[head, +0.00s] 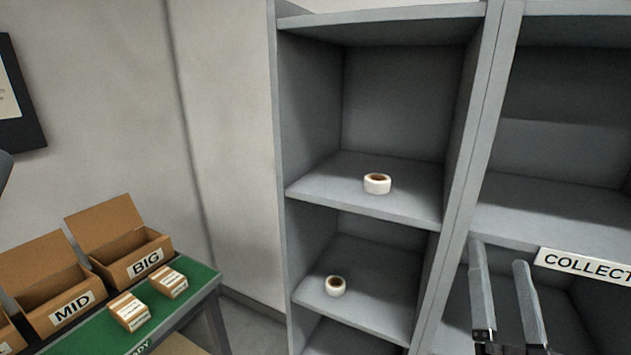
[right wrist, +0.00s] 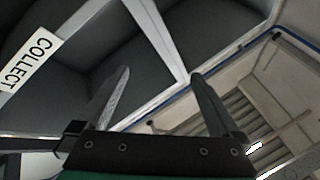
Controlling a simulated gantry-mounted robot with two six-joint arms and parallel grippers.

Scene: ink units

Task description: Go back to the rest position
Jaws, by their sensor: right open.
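My right gripper (head: 505,300) is at the lower right of the head view, in front of the grey shelf unit (head: 282,130). Its two fingers point up, stand apart and hold nothing. The fingers also show in the right wrist view (right wrist: 158,95), with an empty gap between them. My left gripper is not in view. A white roll with a brown core (head: 377,187) sits on a shelf of the left column. A smaller-looking similar roll (head: 336,288) sits on the shelf below it.
A green-topped table (head: 200,278) at lower left bears open cardboard boxes labelled MID (head: 65,312) and BIG (head: 140,262). Two small striped packs (head: 130,312) lie in front of them. A COLLECT sign (head: 585,265) is on the right shelf column's edge, close to my right gripper.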

